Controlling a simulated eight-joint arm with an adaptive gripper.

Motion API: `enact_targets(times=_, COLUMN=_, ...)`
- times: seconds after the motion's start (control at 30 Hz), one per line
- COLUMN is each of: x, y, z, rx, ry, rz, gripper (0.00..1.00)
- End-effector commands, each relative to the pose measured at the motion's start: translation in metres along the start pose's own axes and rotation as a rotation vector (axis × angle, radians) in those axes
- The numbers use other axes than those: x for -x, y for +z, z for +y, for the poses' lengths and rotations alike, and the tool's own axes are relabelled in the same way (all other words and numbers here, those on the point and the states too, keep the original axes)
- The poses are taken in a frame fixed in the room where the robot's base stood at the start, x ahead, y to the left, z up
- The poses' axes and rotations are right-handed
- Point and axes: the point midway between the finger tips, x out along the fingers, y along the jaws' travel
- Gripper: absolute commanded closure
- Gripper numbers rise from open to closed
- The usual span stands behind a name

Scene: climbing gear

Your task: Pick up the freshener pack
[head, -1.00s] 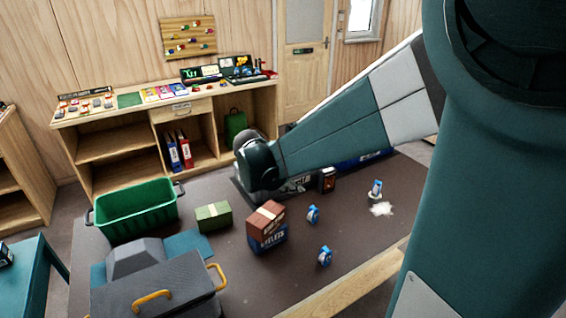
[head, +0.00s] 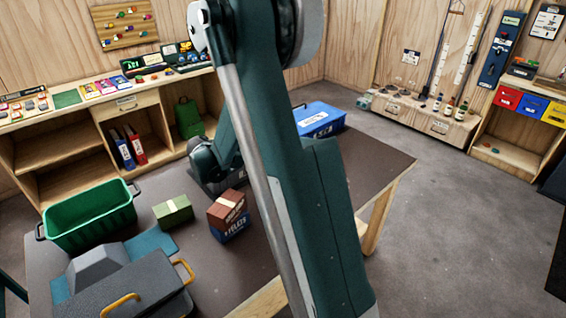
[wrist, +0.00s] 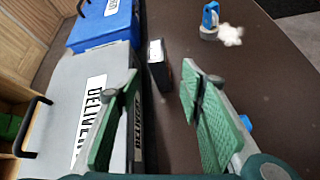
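A small dark box with a pale top (wrist: 157,62), which looks like the freshener pack, stands on the dark table beside a grey case in the wrist view. Its label cannot be read there, and my arm hides it in the head view. My gripper (wrist: 162,88) is open, its two green-padded fingers wide apart. The box shows beyond the gap between the fingertips, nearer the left one. Nothing is between the pads. In the head view my arm covers the fingers.
The grey case (wrist: 70,115) and a blue case (wrist: 103,24) line the left in the wrist view. A green crate (head: 92,222), green box (head: 173,211) and brown-and-blue box (head: 228,215) stand on the table.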

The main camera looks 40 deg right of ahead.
Motion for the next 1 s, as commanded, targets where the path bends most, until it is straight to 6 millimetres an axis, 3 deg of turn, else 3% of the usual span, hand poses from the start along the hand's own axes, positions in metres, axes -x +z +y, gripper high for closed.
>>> enact_targets(times=0.43, x=-0.051, y=-0.013, z=0.010, rx=0.189, ry=-0.067, rz=-0.141, gripper=0.62)
enact_targets(times=1.0, x=-0.059, y=-0.015, z=0.010, rx=0.223, ry=-0.081, rz=-0.165, gripper=0.62)
